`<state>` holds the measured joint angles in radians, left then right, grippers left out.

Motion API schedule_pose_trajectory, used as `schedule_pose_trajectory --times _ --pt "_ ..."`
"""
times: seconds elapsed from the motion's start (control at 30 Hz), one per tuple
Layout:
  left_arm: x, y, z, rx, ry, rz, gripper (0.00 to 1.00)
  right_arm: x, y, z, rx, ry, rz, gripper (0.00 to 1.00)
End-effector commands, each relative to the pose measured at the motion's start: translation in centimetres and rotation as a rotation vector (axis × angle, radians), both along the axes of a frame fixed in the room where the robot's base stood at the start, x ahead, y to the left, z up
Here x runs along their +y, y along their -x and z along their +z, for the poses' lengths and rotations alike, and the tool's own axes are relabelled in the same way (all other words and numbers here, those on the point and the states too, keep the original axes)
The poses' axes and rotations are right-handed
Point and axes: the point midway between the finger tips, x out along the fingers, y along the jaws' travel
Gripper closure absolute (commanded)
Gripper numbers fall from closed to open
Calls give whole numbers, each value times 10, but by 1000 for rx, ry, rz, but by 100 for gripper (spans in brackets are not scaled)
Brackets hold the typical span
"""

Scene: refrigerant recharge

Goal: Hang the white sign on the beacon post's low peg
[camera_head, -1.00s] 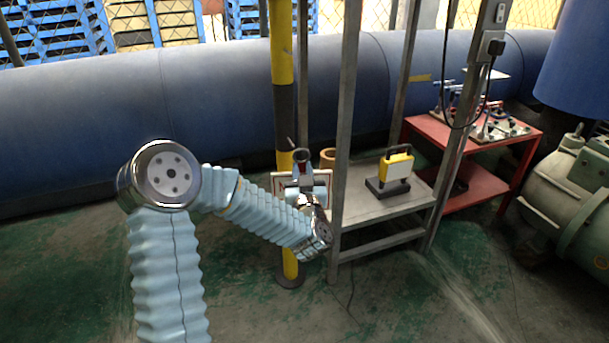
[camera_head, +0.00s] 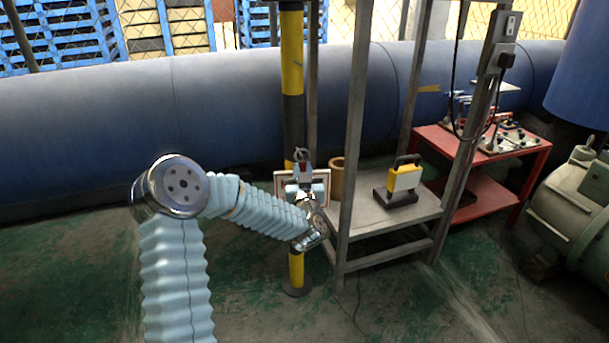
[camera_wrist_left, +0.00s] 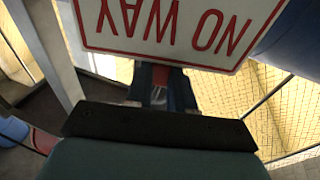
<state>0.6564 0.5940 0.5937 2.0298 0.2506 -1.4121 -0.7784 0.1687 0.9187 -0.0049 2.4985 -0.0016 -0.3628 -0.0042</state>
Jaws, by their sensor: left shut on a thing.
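The beacon post (camera_head: 292,75) is a yellow and black striped pole on a round floor base. The white sign (camera_head: 284,181) with a red border is upright in front of the post in the head view. Its red "NO WAY" lettering shows upside down in the left wrist view, where the sign (camera_wrist_left: 183,43) fills the top. My left gripper (camera_head: 304,176) is shut on the sign and covers its middle. The fingers (camera_wrist_left: 160,88) also show below the sign in the wrist view. I cannot make out the low peg or whether the sign touches the post. My right gripper is out of view.
A grey metal rack (camera_head: 357,110) stands just right of the post, its upright close to the sign. A large blue pipe (camera_head: 110,130) runs behind. Floor at left is clear.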

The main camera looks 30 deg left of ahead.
Motion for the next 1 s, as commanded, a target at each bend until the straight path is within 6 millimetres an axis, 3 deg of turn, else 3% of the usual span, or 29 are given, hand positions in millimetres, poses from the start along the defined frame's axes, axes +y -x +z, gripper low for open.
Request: schedule_pose_trajectory --times 1.0 --pt "3 -2 0 -1 0 1 100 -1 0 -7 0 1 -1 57"
